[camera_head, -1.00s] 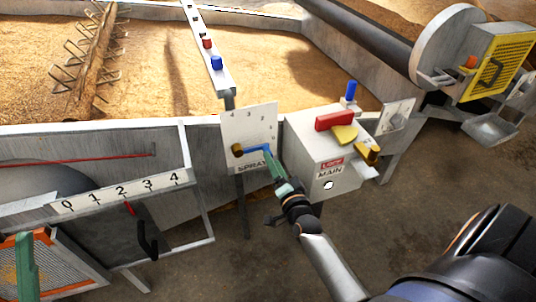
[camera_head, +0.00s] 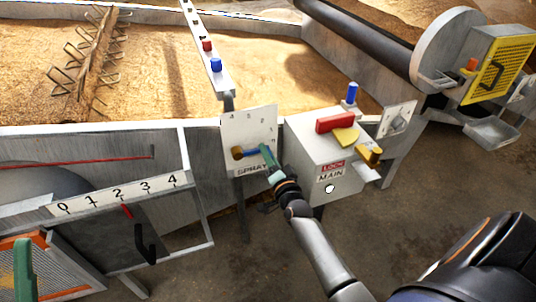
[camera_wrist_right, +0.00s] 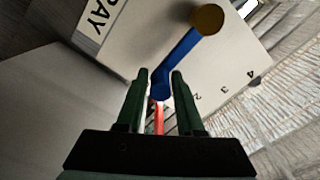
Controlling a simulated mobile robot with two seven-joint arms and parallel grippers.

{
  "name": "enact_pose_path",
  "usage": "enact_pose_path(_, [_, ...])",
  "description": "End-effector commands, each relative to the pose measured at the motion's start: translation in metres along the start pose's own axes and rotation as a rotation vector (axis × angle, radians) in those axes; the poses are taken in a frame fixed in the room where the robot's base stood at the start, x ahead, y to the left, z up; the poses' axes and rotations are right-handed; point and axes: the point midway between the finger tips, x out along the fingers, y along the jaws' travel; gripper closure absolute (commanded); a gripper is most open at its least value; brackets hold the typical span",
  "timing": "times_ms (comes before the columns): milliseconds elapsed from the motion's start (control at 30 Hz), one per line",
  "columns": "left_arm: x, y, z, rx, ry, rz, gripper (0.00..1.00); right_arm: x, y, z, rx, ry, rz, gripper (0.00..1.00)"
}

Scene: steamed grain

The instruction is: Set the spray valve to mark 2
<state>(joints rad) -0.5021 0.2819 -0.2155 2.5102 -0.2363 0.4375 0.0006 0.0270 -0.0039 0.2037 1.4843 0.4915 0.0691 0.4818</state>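The spray valve panel (camera_head: 233,133) is a white plate with numbered marks. A blue lever (camera_head: 252,152) runs right from its brass hub (camera_head: 237,153), almost level. In the right wrist view the lever (camera_wrist_right: 180,57) points away from the hub (camera_wrist_right: 207,18), to the left of mark 2 (camera_wrist_right: 198,95), toward marks hidden by the fingers. My left gripper (camera_head: 25,268) shows only as a green piece at the lower left edge.
The grey main lock box (camera_head: 305,150) stands just right of the panel, with a red block (camera_head: 336,121) and yellow handle (camera_head: 369,155). A 0 to 4 scale (camera_head: 118,191) with a black handle (camera_head: 145,242) is at left. A grain bed (camera_head: 145,80) lies behind.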

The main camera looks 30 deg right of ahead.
Motion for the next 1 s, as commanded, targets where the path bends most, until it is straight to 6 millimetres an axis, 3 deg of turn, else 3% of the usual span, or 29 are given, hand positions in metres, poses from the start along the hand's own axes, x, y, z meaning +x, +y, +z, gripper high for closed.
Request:
enact_pose_path(33, [0.0, 0.0001, 0.0, 0.0, 0.0, 0.0, 0.5, -0.0001, -0.0001, 0.0002, 0.0, 0.0, 0.0, 0.77])
enact_pose_path(233, [0.0, 0.0001, 0.0, 0.0, 0.0, 0.001, 0.5, -0.0002, -0.0002, 0.0003, -0.001, 0.0, 0.0, 0.99])
enact_pose_path(1000, [-0.0002, 0.0002, 0.0002, 0.001, 0.001, 0.001, 0.5, -0.0008, 0.0013, 0.0026, -0.003, -0.006, 0.003, 1.0])
